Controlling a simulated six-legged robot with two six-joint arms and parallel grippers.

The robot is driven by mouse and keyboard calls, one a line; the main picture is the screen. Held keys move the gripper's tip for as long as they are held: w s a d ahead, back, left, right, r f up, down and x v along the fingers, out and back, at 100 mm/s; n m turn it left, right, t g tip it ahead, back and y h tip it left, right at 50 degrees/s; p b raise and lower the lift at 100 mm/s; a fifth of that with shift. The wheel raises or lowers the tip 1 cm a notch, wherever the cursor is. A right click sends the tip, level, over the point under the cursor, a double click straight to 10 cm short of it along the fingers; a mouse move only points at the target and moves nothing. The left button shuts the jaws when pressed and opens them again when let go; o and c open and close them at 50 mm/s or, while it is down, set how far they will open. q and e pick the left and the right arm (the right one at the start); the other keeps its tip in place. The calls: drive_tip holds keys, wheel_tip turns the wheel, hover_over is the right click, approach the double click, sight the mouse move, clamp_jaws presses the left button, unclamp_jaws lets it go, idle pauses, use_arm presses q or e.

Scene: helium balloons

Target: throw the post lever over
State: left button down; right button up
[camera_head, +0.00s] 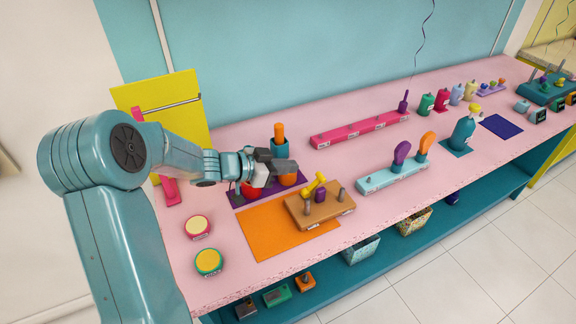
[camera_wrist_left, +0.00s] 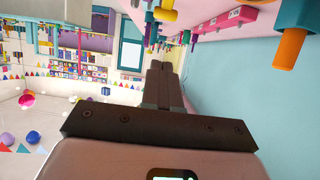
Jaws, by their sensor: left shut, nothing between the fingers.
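A teal post (camera_head: 280,152) with an upright orange lever (camera_head: 279,131) stands at the back of a purple base (camera_head: 236,200). It looks like the post lever, though no label on it is readable. The orange lever on its teal mount also shows at the upper right of the left wrist view (camera_wrist_left: 290,46). My left gripper (camera_head: 291,166) is in front of the post and over the purple base, hiding part of both. Its dark fingers, also seen in the left wrist view (camera_wrist_left: 160,72), are shut and empty. I cannot tell whether it touches the post. My right gripper is not in view.
Red and orange round parts (camera_head: 289,179) sit under the gripper. A brown board (camera_head: 330,208) with a yellow lever (camera_head: 314,186) and pegs lies on an orange mat (camera_head: 262,236). A long magenta bar (camera_head: 350,132) is behind, a light-blue rack (camera_head: 380,182) to the right.

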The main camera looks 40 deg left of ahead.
use_arm(q)
hover_over(311, 188)
drive_tip(key=s+a, duration=0.1)
drive_tip(key=s, duration=0.1)
wheel_tip(311, 188, down, 2)
drive_tip(key=f, duration=0.1)
drive_tip(key=w+f, duration=0.2)
drive_tip(key=shift+d+f+p, duration=0.15)
drive_tip(key=shift+d+p, duration=0.15)
drive_tip(key=shift+d, duration=0.05)
drive_tip(key=shift+f, duration=0.3)
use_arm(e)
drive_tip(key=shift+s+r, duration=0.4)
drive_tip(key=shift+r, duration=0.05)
use_arm(q)
drive_tip(key=shift+w+f, duration=0.1)
drive_tip(key=shift+w, duration=0.05)
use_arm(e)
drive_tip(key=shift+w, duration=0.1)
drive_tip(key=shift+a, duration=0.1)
